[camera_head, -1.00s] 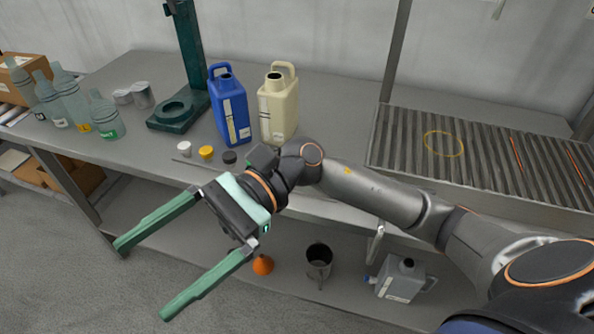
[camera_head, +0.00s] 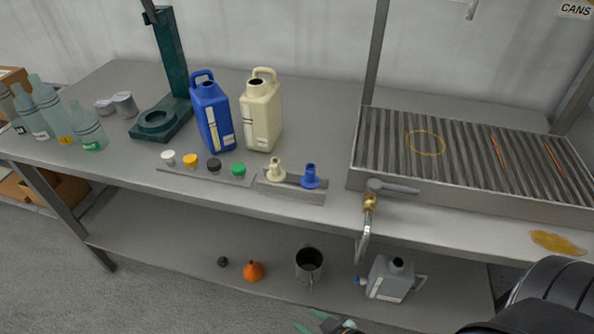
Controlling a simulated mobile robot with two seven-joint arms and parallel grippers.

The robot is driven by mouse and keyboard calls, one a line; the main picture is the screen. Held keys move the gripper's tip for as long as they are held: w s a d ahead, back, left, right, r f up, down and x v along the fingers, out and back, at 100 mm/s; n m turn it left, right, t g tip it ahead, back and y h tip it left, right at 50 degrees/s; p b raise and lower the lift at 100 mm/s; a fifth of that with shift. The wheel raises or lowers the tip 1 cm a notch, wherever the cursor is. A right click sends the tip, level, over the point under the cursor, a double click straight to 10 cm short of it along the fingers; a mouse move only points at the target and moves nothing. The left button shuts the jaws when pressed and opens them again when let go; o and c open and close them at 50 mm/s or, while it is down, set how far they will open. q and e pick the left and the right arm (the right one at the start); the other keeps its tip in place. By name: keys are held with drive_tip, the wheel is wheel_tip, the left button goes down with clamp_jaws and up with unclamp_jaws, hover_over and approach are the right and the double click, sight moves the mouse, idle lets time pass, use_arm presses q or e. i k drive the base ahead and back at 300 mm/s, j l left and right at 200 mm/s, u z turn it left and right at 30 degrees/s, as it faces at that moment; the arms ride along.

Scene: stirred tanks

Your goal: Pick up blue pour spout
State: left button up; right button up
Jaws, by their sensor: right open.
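The blue pour spout (camera_head: 311,177) stands on a small grey strip (camera_head: 290,192) near the front edge of the bench, right of a cream pour spout (camera_head: 275,170). Nothing touches or covers it. Only a small part of my right gripper (camera_head: 322,323) shows at the bottom edge, with bits of green fingers. It is open, low in the picture and well apart from the spout. My left gripper is out of view.
Blue (camera_head: 212,112) and cream (camera_head: 261,112) jugs stand behind the spouts. Several caps line a strip (camera_head: 205,173) to the left. A grated tray (camera_head: 470,160) with a tap (camera_head: 370,203) lies to the right. The lower shelf holds an orange funnel (camera_head: 253,271) and a grey can (camera_head: 391,279).

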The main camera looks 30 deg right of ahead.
sight(309, 181)
drive_tip(key=i+z, duration=0.1)
drive_tip(key=z, duration=1.25)
drive_tip(key=i+j, duration=0.15)
drive_tip(key=j, duration=0.15)
drive_tip(key=i+j, duration=0.15)
drive_tip(key=j, duration=0.15)
drive_tip(key=i+j, duration=0.2)
drive_tip(key=j+z, duration=0.05)
drive_tip(key=j, duration=0.05)
